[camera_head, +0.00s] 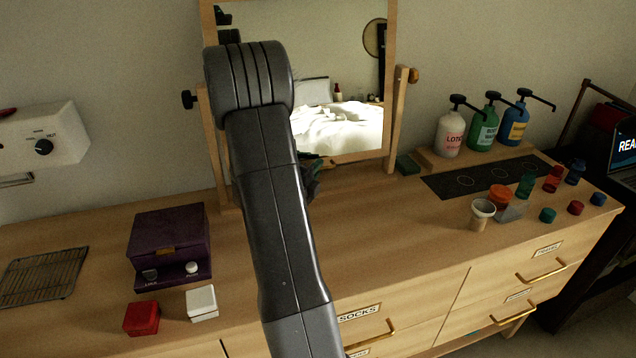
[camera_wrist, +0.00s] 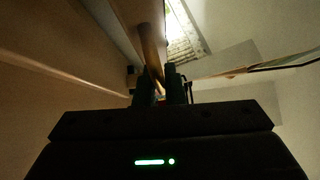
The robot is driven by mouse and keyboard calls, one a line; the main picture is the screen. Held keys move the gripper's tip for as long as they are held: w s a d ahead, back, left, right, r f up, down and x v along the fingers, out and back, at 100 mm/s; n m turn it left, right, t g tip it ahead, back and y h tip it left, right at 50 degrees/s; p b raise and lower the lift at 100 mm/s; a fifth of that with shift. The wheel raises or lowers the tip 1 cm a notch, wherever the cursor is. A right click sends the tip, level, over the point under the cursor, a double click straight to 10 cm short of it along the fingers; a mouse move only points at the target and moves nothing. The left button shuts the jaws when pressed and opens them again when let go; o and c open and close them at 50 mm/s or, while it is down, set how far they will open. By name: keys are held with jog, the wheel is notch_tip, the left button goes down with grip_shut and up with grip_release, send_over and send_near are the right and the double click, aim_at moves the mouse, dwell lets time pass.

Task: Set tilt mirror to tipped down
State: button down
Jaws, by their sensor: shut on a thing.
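The tilt mirror (camera_head: 350,158) stands at the back of the dresser, its wooden frame hung between two wooden posts with a knob on each side. Its glass reflects a bed. My arm crosses in front of its left part and hides much of the lower left frame. My gripper (camera_head: 313,180) is at the mirror's lower edge, mostly hidden by my arm. In the wrist view my gripper (camera_wrist: 162,88) is shut with a wooden bar between its fingers, which appears to be part of the mirror's lower frame. The exact tilt is hard to tell.
A purple box (camera_head: 168,245), a red block (camera_head: 141,318) and a white block (camera_head: 202,303) sit to the left. Pump bottles (camera_head: 484,128), a dark mat (camera_head: 455,184) and several small jars stand to the right. The dresser top in front of the mirror is clear.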

jog(key=w+b, duration=0.1)
jog(key=b, duration=0.1)
jog(key=w+f+m+b, duration=0.1)
jog(key=b, duration=0.1)
jog(key=a+t+b, duration=0.1)
jog(key=b, duration=0.1)
jog(key=shift+w+f+h, duration=0.35)
jog(key=shift+w+h, duration=0.05)
jog(key=w+b, duration=0.1)
jog(key=b, duration=0.1)
jog(key=w+m+b, duration=0.1)
jog(key=b, duration=0.1)
jog(key=shift+a+t, duration=0.3)
jog(key=w+b, duration=0.1)
jog(key=b, duration=0.1)
jog(key=w+a+b, duration=0.1)
jog(key=w+b, duration=0.1)
jog(key=shift+w+a+m, duration=0.1)
jog(key=shift+w+m, duration=0.1)
jog(key=shift+m, duration=0.1)
jog(key=shift+w+a+r+m+t+h+b, duration=0.25)
jog(key=shift+w+b, duration=0.2)
jog(key=shift+b, duration=0.25)
jog(key=shift+w+r+m+t+h+b, duration=0.15)
jog(key=shift+w+m+h+b, duration=0.2)
jog(key=shift+b, duration=0.35)
jog(key=shift+w+r, duration=0.1)
jog(key=shift+r, duration=0.1)
